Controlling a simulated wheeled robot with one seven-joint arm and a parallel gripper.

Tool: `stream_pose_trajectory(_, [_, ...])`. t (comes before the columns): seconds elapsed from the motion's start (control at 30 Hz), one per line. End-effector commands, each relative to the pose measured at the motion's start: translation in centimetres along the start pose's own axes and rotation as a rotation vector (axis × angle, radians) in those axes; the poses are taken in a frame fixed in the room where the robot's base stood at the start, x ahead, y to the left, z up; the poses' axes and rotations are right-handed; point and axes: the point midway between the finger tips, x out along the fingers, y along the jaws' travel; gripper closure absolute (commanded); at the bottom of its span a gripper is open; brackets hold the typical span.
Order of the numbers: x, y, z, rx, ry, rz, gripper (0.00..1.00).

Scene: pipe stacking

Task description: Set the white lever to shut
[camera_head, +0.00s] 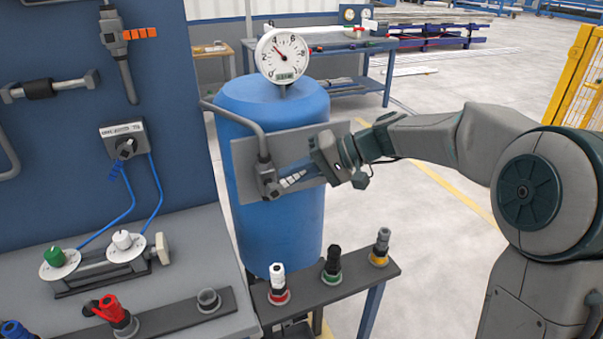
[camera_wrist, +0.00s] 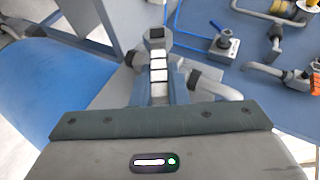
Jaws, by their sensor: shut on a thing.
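The white lever (camera_head: 293,179) is a short white segmented handle on a grey valve (camera_head: 268,183) at the lower end of the bent grey pipe, in front of a grey plate on the blue tank. In the head view it slants up to the right from the valve. My gripper (camera_head: 301,180) reaches in from the right and is shut on the lever. In the wrist view, the white lever (camera_wrist: 158,68) runs between the fingers of my gripper (camera_wrist: 160,82) towards the valve body (camera_wrist: 157,38). The fingers partly cover the lever's near end.
The blue tank (camera_head: 268,225) with a round gauge (camera_head: 282,55) stands behind the valve. The blue panel (camera_head: 70,150) and a bench with knobs are at left. A rail with several coloured-ring fittings (camera_head: 332,270) lies below.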

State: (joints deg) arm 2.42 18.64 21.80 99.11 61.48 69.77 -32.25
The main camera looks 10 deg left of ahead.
Motion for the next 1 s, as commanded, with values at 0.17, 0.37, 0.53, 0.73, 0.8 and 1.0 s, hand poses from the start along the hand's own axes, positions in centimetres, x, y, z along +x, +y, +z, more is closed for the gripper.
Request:
stream_pose_trajectory(0.17, [0.1, 0.0, 0.1, 0.0, -0.006, -0.001, 1.0])
stream_pose_trajectory(0.37, [0.0, 0.1, 0.1, 0.001, -0.003, 0.0, 0.65])
stream_pose_trajectory(0.53, [-0.1, 0.1, 0.0, 0.002, 0.0, 0.001, 0.65])
stream_pose_trajectory(0.73, [-1.6, 0.1, -0.1, 0.002, 0.004, 0.001, 0.65])
stream_pose_trajectory(0.8, [-2.9, 0.1, -0.1, 0.002, 0.004, 0.001, 0.65])
stream_pose_trajectory(1.0, [-7.5, 0.1, -0.1, 0.0, 0.004, 0.002, 0.65])
